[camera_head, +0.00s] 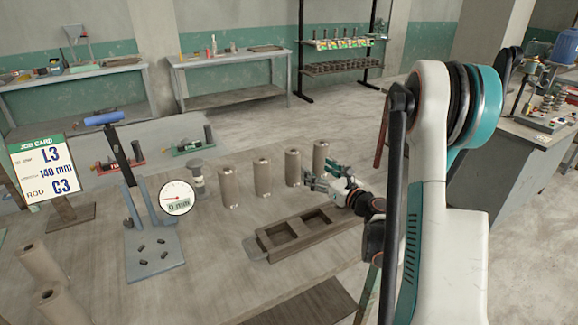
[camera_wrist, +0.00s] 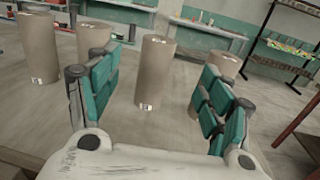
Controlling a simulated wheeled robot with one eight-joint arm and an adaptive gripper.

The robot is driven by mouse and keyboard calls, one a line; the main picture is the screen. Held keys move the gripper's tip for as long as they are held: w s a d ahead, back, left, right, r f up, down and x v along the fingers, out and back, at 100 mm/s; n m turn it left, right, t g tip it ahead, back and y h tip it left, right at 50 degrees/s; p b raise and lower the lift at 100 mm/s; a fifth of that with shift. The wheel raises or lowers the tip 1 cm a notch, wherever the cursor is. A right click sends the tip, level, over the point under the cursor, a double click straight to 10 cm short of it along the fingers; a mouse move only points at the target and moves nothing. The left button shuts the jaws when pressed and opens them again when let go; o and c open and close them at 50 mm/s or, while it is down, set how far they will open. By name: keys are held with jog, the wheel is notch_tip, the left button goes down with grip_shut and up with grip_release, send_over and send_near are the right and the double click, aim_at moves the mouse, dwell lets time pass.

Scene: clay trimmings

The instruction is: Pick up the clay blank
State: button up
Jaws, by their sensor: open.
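Several grey-brown clay blanks stand upright in a row on the table: one at the left (camera_head: 229,187), then a second (camera_head: 262,177), a third (camera_head: 292,168) and a fourth at the right (camera_head: 320,155). My gripper (camera_head: 309,180) is open and low, in front of the right end of the row. In the wrist view one blank (camera_wrist: 157,75) appears between the open teal fingers of my gripper (camera_wrist: 160,68), with its whole side and small base label showing. Another blank (camera_wrist: 225,66) is partly hidden behind the right finger. Whether the fingers touch any blank is unclear.
A brown tray with square openings (camera_head: 257,244) lies below my gripper. A lever press (camera_head: 155,262) and a round dial reading 0 mm (camera_head: 176,198) stand left. A job card (camera_head: 44,168) reads L3, 140 mm, C3.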

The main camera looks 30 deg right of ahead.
aim_at(298, 160)
jog(key=shift+n+y, duration=0.3)
jog(key=w, duration=0.2)
jog(key=w+f+p, duration=0.1)
jog(key=w, duration=0.2)
jog(key=w+a+p, duration=0.1)
jog(key=w, duration=0.1)
jog(key=shift+w+f, duration=0.25)
jog(key=shift+w, duration=0.05)
jog(key=shift+w+a+r+b, duration=0.1)
jog(key=shift+w+a+b, duration=0.2)
jog(key=shift+w, duration=0.7)
jog(key=shift+w+a+b, duration=0.1)
jog(key=shift+w+b, duration=0.35)
jog(key=shift+w, duration=0.5)
jog(key=shift+w+a+r+b, duration=0.15)
jog(key=shift+w+b, duration=0.2)
jog(key=shift+w, duration=0.65)
jog(key=c, duration=1.6)
